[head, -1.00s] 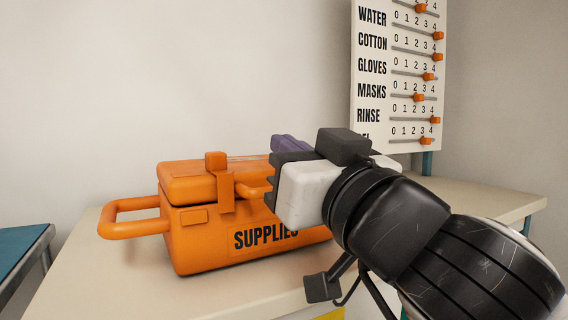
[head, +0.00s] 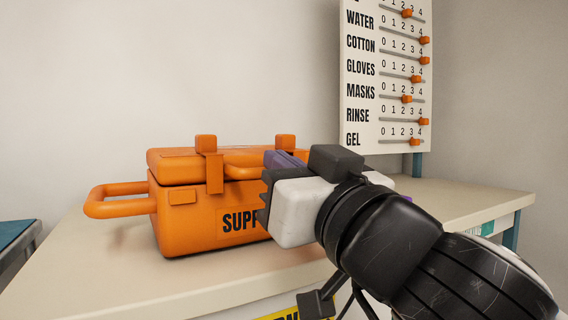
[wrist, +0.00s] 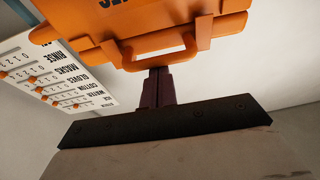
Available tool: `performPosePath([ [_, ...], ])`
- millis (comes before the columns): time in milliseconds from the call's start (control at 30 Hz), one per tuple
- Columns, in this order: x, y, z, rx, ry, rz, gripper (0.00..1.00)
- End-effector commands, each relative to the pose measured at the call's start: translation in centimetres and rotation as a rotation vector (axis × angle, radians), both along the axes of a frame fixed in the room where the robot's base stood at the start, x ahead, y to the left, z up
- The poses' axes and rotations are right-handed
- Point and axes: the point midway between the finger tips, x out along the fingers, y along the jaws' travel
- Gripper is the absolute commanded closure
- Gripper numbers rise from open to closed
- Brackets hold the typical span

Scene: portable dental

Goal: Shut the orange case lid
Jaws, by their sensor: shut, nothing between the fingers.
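The orange case (head: 190,225), marked with dark lettering, stands on the pale table. Its lid (head: 170,163) lies over the body with a thin dark seam at the left; I cannot tell whether it is fully down. One latch (head: 214,170) hangs over the front and a second latch (head: 285,141) shows further right. My gripper (head: 283,158) is in front of the case's right part and hides it. In the wrist view my purple fingers (wrist: 158,74) are together and empty, their tips close to the case's front handle (wrist: 160,60). Contact is unclear.
A side handle (head: 105,207) sticks out at the case's left. A white supply board (head: 385,80) with orange sliders stands behind at the right. The pale tabletop (head: 110,265) is clear in front and left. A teal surface (head: 15,235) is at far left.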

Motion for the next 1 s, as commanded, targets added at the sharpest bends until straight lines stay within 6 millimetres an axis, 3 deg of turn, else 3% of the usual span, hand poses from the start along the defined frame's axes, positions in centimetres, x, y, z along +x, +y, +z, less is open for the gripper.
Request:
performPosePath([
  [33, 0.2, 0.3, -0.8, -0.01, 0.018, 0.002, 1.0],
  [167, 0.1, 0.4, -0.2, -0.011, 0.018, 0.004, 1.0],
  [267, -0.2, 0.4, 1.1, -0.009, 0.015, 0.006, 1.0],
  [433, -1.2, 0.6, 5.1, -0.005, 0.002, 0.013, 1.0],
  [500, -2.6, -0.8, 3.1, 0.002, 0.003, 0.009, 1.0],
  [600, -4.1, -2.0, 2.0, 0.003, 0.001, 0.009, 1.0],
  [800, -6.6, -3.7, 0.2, 0.004, -0.001, 0.01, 1.0],
  [1000, -7.9, -4.6, -0.7, 0.002, -0.003, 0.011, 1.0],
])
